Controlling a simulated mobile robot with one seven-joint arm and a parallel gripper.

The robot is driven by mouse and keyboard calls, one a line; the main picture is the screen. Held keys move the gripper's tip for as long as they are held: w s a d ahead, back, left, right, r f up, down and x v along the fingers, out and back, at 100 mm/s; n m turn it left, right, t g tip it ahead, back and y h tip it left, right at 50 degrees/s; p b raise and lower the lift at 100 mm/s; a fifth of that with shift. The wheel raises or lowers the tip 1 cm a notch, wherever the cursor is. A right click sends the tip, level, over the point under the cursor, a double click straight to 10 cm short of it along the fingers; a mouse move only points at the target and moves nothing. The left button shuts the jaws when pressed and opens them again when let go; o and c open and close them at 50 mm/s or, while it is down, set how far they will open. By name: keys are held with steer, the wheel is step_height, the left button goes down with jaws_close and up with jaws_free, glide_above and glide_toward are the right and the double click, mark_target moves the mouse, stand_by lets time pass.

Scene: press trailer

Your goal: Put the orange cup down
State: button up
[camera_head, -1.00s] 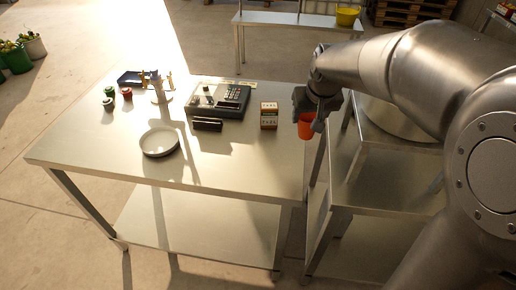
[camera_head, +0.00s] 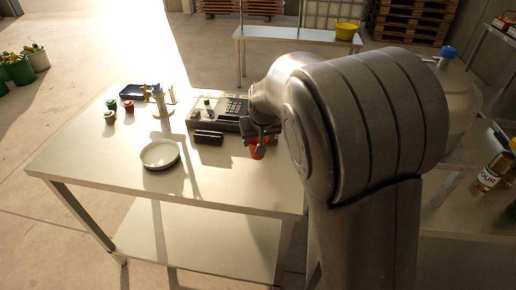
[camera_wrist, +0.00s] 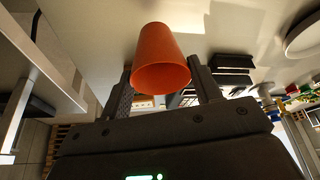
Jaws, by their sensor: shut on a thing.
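The orange cup (camera_head: 258,150) is at the right part of the metal table (camera_head: 215,180), in front of the register-like machine. My gripper (camera_head: 259,133) is shut on the cup and reaches it from above in the head view. In the wrist view the cup (camera_wrist: 162,55) sits between the two dark fingers of my gripper (camera_wrist: 162,78), with the pale tabletop (camera_wrist: 100,30) behind it. I cannot tell whether the cup touches the tabletop. My arm hides part of the table's right side.
A grey machine with keys (camera_head: 222,110) and a dark block (camera_head: 208,137) stand left of the cup. A white dish (camera_head: 160,155) lies farther left, with small red and green jars (camera_head: 111,104) behind it. Bare tabletop lies in front of the cup. A labelled can (camera_head: 491,172) stands far right.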

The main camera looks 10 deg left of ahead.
steer(key=shift+f, duration=2)
steer(key=shift+f, duration=0.1)
steer(key=o, duration=0.9)
steer(key=shift+o, duration=0.2)
steer(key=v, duration=1.2)
